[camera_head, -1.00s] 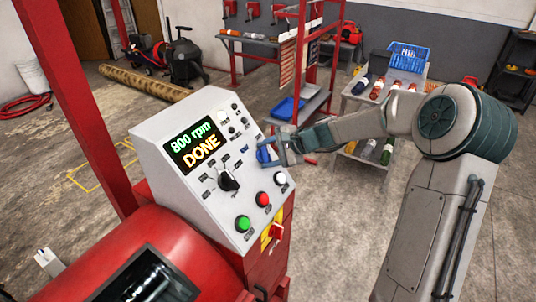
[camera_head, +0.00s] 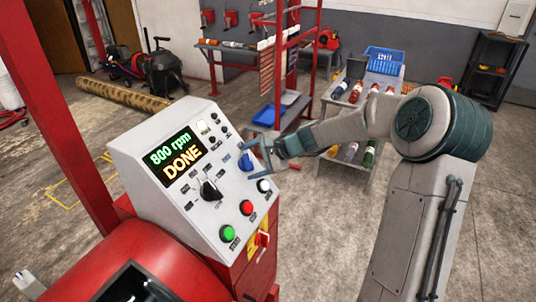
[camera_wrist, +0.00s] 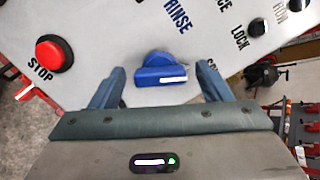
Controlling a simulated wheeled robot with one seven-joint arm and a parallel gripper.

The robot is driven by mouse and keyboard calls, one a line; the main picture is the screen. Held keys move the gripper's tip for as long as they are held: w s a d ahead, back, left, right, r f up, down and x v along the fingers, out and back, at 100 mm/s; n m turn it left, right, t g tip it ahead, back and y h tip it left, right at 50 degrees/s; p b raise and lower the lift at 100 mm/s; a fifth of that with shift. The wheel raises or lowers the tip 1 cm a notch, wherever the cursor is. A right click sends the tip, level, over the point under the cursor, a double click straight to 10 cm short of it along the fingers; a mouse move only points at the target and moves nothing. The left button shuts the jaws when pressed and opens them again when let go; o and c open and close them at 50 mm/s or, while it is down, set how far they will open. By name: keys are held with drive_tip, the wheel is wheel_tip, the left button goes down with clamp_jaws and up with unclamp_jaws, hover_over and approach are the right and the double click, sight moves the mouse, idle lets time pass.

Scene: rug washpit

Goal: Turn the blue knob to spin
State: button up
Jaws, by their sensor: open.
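The blue knob (camera_head: 246,162) is on the right side of the sloped white control panel (camera_head: 150,155). It also shows in the wrist view (camera_wrist: 160,66), with a white mark on its front bar. "RINSE" is printed above it; a label to its lower right is partly hidden by a finger. My gripper (camera_head: 259,155) is at the knob in the head view. In the wrist view my gripper (camera_wrist: 161,84) is open, one finger on each side of the knob, with gaps between. The panel display (camera_head: 175,158) reads "800 rpm DONE".
A black selector knob (camera_head: 210,190), a green button (camera_head: 229,233), a red STOP button (camera_head: 247,207) and a white button (camera_head: 264,185) sit close by. A red machine body (camera_head: 165,260) is below. A bottle cart (camera_head: 352,125) stands behind my arm.

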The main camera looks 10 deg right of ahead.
drive_tip(key=b+v, duration=0.1)
drive_tip(key=v, duration=1.2)
drive_tip(key=shift+b, duration=0.35)
drive_tip(key=s+a+f+n+g+h, duration=0.25)
drive_tip(key=s+n+h, duration=0.25)
drive_tip(key=s, duration=0.7)
drive_tip(key=s+d+n+h, duration=0.2)
drive_tip(key=s+n, duration=0.1)
drive_tip(key=s, duration=0.5)
drive_tip(key=s+d+f+n+t+h, duration=0.1)
drive_tip(key=s+d+n+h, duration=0.1)
drive_tip(key=s, duration=0.6)
drive_tip(key=shift+d+n+h, duration=0.25)
drive_tip(key=shift+n+h, duration=0.25)
drive_tip(key=shift+n, duration=0.7)
